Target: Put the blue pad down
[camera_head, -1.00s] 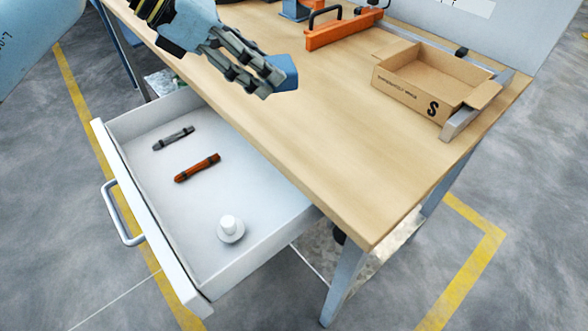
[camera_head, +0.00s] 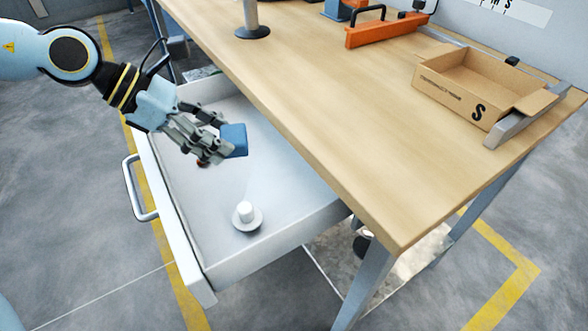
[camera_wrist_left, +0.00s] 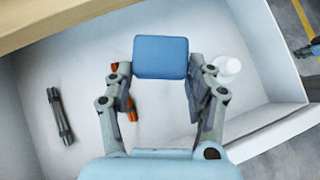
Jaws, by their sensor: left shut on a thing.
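The blue pad (camera_head: 234,139) is a small rounded block. My left gripper (camera_head: 221,143) is shut on it and holds it above the open white drawer (camera_head: 290,190). In the left wrist view the pad (camera_wrist_left: 161,57) sits between the two fingertips (camera_wrist_left: 160,82), with the drawer floor beneath. In the head view my gripper hides most of the orange-brown bar lying in the drawer. My right gripper is not in view.
A white round-based piece (camera_head: 246,214) stands at the drawer's near end. A dark bar (camera_wrist_left: 60,115) and an orange-brown bar (camera_wrist_left: 131,106) lie in the drawer. The wooden tabletop (camera_head: 320,130) is beside it, with a cardboard box (camera_head: 455,92) and orange tool (camera_head: 385,30).

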